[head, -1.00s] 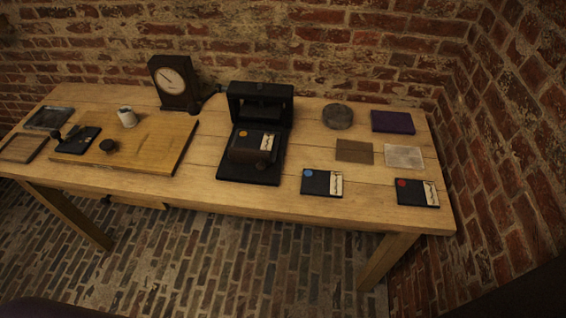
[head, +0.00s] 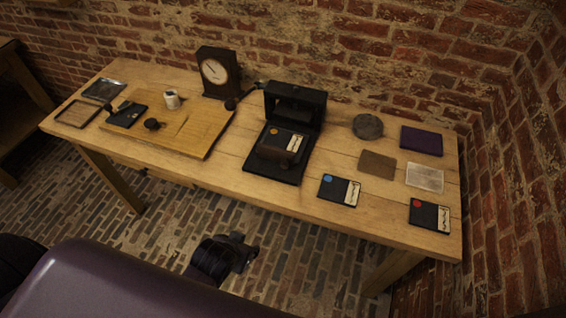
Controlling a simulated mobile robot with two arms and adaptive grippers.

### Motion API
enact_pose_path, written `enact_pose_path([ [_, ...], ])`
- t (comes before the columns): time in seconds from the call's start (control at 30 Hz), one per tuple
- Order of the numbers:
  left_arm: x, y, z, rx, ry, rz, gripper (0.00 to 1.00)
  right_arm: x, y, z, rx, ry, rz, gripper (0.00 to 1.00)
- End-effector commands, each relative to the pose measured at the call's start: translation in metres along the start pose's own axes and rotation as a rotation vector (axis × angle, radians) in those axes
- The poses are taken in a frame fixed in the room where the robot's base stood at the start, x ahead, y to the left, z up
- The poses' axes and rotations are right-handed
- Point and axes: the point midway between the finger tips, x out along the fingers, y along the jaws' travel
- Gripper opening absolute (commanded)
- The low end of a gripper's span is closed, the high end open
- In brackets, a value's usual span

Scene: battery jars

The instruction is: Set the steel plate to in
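A pale grey square plate (head: 424,177), which looks like the steel plate, lies flat on the right part of the wooden table (head: 230,185). A brown square plate (head: 377,164) lies beside it on the left. A black stand (head: 296,102) with an upright frame is at the table's middle, with a dark card bearing a yellow dot (head: 286,138) on its base. A dark part of my arm, seemingly my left gripper (head: 235,252), is low in front of the table, apart from everything on it. Its fingers are too dark to read. My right gripper is out of view.
Cards with a blue dot (head: 339,190) and a red dot (head: 430,214) lie near the front edge. A round grey disc (head: 367,126) and purple block (head: 421,140) are behind. A dial clock (head: 217,72), wooden board (head: 195,135) and white cup (head: 171,99) are left.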

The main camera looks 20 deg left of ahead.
Motion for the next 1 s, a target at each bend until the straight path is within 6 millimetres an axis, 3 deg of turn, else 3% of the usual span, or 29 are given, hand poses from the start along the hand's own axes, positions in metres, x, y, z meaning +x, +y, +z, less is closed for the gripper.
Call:
enact_pose_path([
  [0.03, -0.015, -0.005, -0.032, -0.023, 0.075, -0.019, 0.35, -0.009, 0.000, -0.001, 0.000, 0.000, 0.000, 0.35],
  [0.1, -0.021, -0.011, -0.065, -0.053, 0.179, -0.042, 0.35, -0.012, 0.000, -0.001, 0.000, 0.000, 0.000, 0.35],
  [0.3, -0.024, -0.012, -0.132, -0.094, 0.418, -0.056, 0.35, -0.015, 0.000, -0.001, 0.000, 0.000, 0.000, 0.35],
  [0.43, -0.026, -0.003, -0.167, -0.098, 0.558, -0.032, 0.35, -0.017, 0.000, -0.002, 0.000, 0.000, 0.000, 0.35],
  [0.6, -0.029, 0.010, -0.195, -0.090, 0.678, 0.009, 0.35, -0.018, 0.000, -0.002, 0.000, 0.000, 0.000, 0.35],
  [0.77, -0.026, 0.014, -0.205, -0.087, 0.708, 0.023, 0.35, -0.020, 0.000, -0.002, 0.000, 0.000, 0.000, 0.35],
  [1.0, -0.002, 0.014, -0.226, -0.087, 0.706, 0.022, 0.35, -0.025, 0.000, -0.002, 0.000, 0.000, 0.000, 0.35],
])
